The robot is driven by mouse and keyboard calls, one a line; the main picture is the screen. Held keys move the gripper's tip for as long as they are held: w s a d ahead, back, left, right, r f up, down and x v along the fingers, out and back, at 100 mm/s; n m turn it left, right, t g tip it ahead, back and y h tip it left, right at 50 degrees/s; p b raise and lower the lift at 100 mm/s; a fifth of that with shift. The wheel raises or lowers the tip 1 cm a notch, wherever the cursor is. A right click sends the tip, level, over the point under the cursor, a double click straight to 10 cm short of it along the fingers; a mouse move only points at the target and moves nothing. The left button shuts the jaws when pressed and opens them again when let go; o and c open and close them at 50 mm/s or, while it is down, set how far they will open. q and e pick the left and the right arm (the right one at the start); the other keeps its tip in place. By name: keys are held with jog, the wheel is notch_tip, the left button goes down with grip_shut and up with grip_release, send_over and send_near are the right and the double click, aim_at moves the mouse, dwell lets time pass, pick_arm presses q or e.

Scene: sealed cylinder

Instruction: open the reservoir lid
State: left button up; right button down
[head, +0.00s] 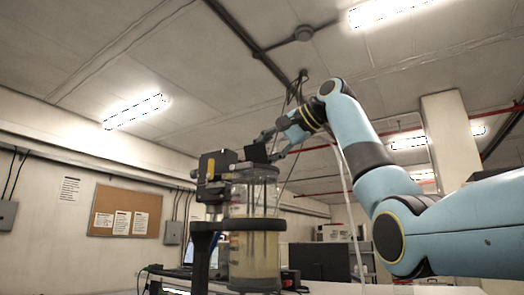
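The reservoir is a clear cylinder (238,211) standing upright in the middle, with a cloudy yellowish liquid in its lower part and a dark band around it. A dark square plate (256,152) stands tilted up at its top; it looks like the lid, but I cannot tell for sure. My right gripper (272,146) reaches in from the upper right, just above the cylinder's top and beside this plate. Its fingers look spread apart. I cannot tell whether they touch the plate. My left gripper is out of view.
A black boxy device (216,165) is mounted at the cylinder's upper left, on a dark stand (201,255). A dark monitor (319,262) stands behind on the right. A cork board (125,211) hangs on the left wall. The space above the cylinder's left side is clear.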

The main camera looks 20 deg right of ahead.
jog(key=shift+w+d+m+g+y, duration=0.3)
jog(key=shift+d+m+y, duration=0.1)
jog(key=shift+m, duration=0.3)
jog(key=shift+f, duration=0.1)
jog(key=c, duration=1.1)
grip_release()
jog(key=shift+d, duration=0.1)
jog(key=v, duration=1.2)
jog(key=shift+f, duration=0.1)
